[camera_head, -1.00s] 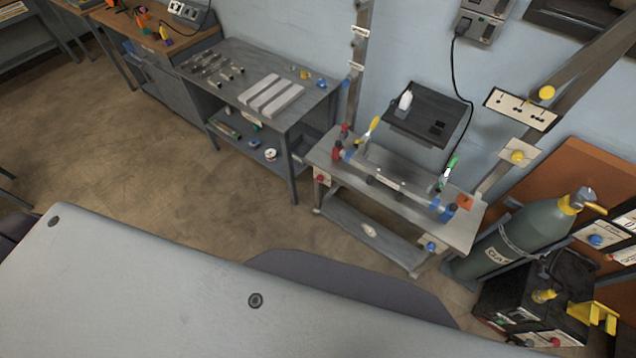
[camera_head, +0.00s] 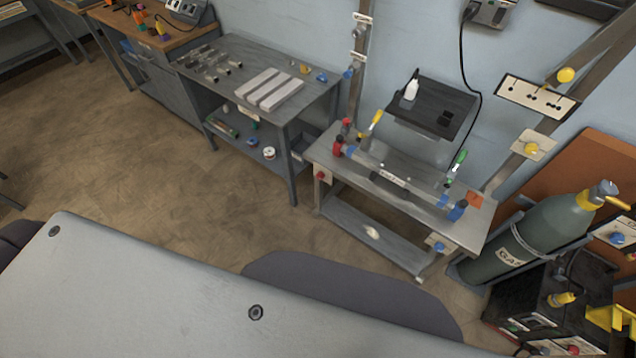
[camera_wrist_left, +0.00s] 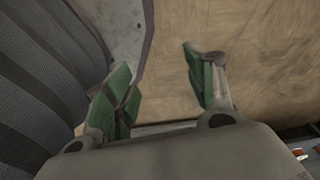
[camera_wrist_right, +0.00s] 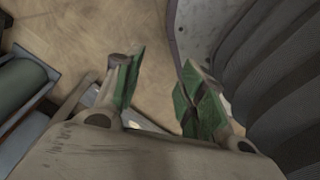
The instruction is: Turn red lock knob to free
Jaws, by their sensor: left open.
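A small red knob (camera_head: 321,175) sits on a pale plate at the front left of the grey metal workbench (camera_head: 330,158); I cannot tell which way it is turned. A red collar (camera_head: 338,147) at the left end of the tube on the bench top is also red. My left gripper (camera_wrist_left: 158,70) is open and empty over bare floor in the left wrist view. My right gripper (camera_wrist_right: 157,70) is open and empty over the floor in the right wrist view. Neither gripper shows in the head view, and both are apart from the bench.
A blue knob (camera_head: 438,246) is at the bench's front right. A gas cylinder (camera_head: 545,235) and a black machine (camera_head: 530,300) stand to the right. A grey shelf table (camera_head: 225,90) stands left. The brown floor (camera_head: 180,190) before the bench is clear.

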